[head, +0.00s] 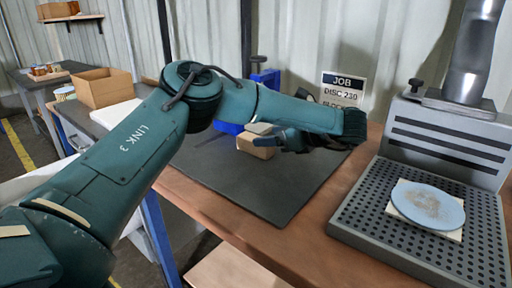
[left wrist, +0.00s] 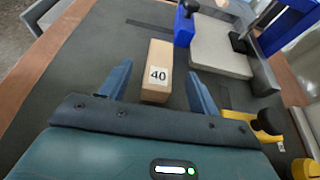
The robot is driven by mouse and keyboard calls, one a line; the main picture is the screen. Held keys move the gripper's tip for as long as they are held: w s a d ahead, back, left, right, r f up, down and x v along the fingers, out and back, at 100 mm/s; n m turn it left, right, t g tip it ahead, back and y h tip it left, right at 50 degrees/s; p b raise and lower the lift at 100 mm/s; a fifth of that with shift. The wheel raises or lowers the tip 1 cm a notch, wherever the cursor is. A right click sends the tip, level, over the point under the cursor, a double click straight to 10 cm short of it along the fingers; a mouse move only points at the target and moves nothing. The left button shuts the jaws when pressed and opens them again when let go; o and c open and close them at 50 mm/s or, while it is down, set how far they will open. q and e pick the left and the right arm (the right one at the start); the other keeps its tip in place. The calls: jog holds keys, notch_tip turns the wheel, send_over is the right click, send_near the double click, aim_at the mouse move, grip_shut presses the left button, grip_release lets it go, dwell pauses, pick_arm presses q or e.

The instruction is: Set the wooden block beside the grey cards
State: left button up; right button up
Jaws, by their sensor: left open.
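The wooden block (left wrist: 155,75) is a tan block with a "40" label, lying on the dark mat (left wrist: 75,80). In the head view the block (head: 256,150) shows partly behind my left gripper (head: 272,141). In the left wrist view my left gripper (left wrist: 160,70) is open, with one finger on each side of the block's near part. Gaps show between the fingers and the block, so it is not gripped. I cannot clearly make out grey cards; a light grey slab (left wrist: 220,47) lies right of the block. My right gripper is out of view.
Blue clamp parts (head: 265,78) stand behind the block. A sign (head: 342,89) reading "JOB" stands at the back. A perforated grey station (head: 365,215) holds a pale blue disc (head: 428,206) at right. A cardboard box (head: 102,88) is at left. The front mat is clear.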

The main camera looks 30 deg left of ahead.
pick_arm(q)
jog(key=shift+b+x, duration=0.45)
jog(key=shift+x, duration=2.65)
jog(key=shift+f, duration=0.1)
jog(key=shift+c, duration=0.2)
jog(key=shift+d, duration=0.1)
jog(key=c, duration=1)
jog(key=shift+c, duration=0.7)
jog(key=shift+w, duration=0.1)
